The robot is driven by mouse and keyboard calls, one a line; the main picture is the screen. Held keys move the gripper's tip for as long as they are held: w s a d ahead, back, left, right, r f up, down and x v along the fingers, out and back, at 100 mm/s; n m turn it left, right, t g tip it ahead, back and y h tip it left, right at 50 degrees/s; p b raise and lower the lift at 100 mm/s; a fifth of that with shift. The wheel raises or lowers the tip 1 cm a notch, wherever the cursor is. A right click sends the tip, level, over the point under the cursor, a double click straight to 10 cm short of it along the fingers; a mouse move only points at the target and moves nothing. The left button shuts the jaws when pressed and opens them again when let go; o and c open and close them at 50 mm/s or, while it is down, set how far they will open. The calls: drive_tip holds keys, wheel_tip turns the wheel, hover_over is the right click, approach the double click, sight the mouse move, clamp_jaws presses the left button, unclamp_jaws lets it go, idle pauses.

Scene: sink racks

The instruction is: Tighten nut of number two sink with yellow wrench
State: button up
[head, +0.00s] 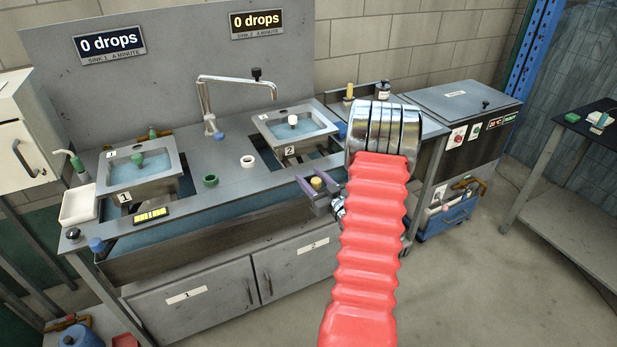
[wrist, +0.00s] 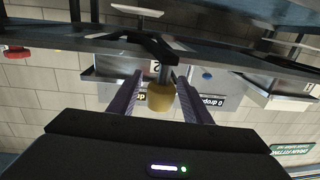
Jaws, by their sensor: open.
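Number two sink (head: 272,133) is a steel basin with blue water, a white plug and a "2" label, set in the rack's right half. My gripper (head: 314,185) is in front of it, with its fingers apart on either side of a yellow knob (head: 317,184). In the wrist view, which is upside down, the knob (wrist: 160,98) sits on a grey stem between my open fingers (wrist: 157,92). I cannot tell whether it is the yellow wrench's handle or whether a finger touches it. The nut of number two sink is not clearly visible.
Number one sink (head: 141,177) is at the left. A green ring (head: 210,181) and a white ring (head: 248,163) lie on the counter (head: 228,201). A faucet (head: 206,103) rises behind. Another yellow-topped item (head: 349,92) stands at the back. Both signs read 0 drops.

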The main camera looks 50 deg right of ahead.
drive_tip(key=v, duration=1.2)
drive_tip(key=shift+s, duration=0.35)
drive_tip(key=shift+a+f, duration=0.1)
drive_tip(key=s+d+f+m+g, duration=0.1)
drive_tip(key=s+f+g, duration=0.35)
drive_tip(key=f, duration=0.25)
drive_tip(key=s+d+f+m+g, duration=0.2)
drive_tip(key=s+f+g, duration=0.2)
drive_tip(key=f+g, duration=0.2)
drive_tip(key=a+r+n+y, duration=0.1)
drive_tip(key=a+r+n, duration=0.1)
drive_tip(key=a+r, duration=0.8)
drive_tip(key=w+a+r+n+y, duration=0.1)
drive_tip(key=a+r, duration=0.9)
drive_tip(key=a, duration=1.1)
drive_tip(key=a+r+n+g+y, duration=0.1)
drive_tip(key=a+r+n+y, duration=0.2)
drive_tip(key=a+r, duration=0.8)
drive_tip(key=a, duration=0.4)
drive_tip(key=shift+w+a, duration=0.15)
drive_tip(key=shift+w, duration=0.05)
